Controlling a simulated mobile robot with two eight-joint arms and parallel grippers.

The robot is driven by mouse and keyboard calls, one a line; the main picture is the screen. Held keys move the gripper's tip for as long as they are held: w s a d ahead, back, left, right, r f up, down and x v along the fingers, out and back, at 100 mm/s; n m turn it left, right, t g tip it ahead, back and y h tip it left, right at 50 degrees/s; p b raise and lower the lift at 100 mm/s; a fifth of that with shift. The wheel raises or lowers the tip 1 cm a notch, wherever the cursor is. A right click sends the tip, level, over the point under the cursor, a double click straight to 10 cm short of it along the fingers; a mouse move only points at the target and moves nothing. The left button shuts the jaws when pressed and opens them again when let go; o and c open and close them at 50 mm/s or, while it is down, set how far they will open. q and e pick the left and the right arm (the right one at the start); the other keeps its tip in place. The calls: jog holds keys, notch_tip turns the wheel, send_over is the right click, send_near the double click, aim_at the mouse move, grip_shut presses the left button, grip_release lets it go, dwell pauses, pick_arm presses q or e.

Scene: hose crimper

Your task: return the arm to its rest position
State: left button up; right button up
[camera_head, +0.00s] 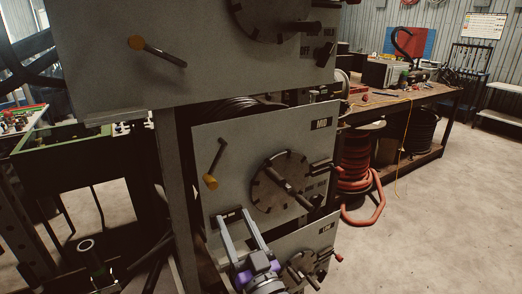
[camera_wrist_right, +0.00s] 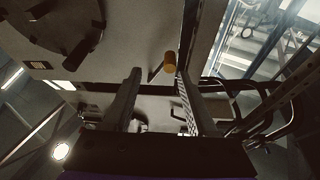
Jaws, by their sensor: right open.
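My right gripper (camera_head: 233,216) is open and empty, in front of the lower part of the middle grey panel (camera_head: 235,135). I cannot tell whether a finger touches the panel. My left gripper is not in view.
The middle panel has a round dial (camera_head: 268,194) and side handles. A workbench (camera_head: 400,96) and red hose coil (camera_head: 354,165) are right; the floor (camera_head: 440,220) there is clear.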

jog(key=s+d+f+m+g+h+p, duration=0.35)
jog(key=d+f+g+h, duration=0.35)
jog(key=d+f, duration=0.8)
jog(key=s+d+f+g+h, duration=0.2)
jog(key=s+d+f+g, duration=0.1)
jog(key=s+d, duration=0.2)
jog(key=s+d+f+m+g+h+p, duration=0.1)
jog(key=s+d+f+g, duration=0.2)
jog(key=s+d, duration=0.3)
jog(key=s+f, duration=0.1)
jog(key=s, duration=0.3)
jog(key=shift+f+h+p, duration=0.15)
jog(key=shift+h+p, duration=0.15)
jog(key=shift+h, duration=0.1)
jog(key=shift+s+d+m, duration=0.1)
jog(key=shift+m, duration=0.15)
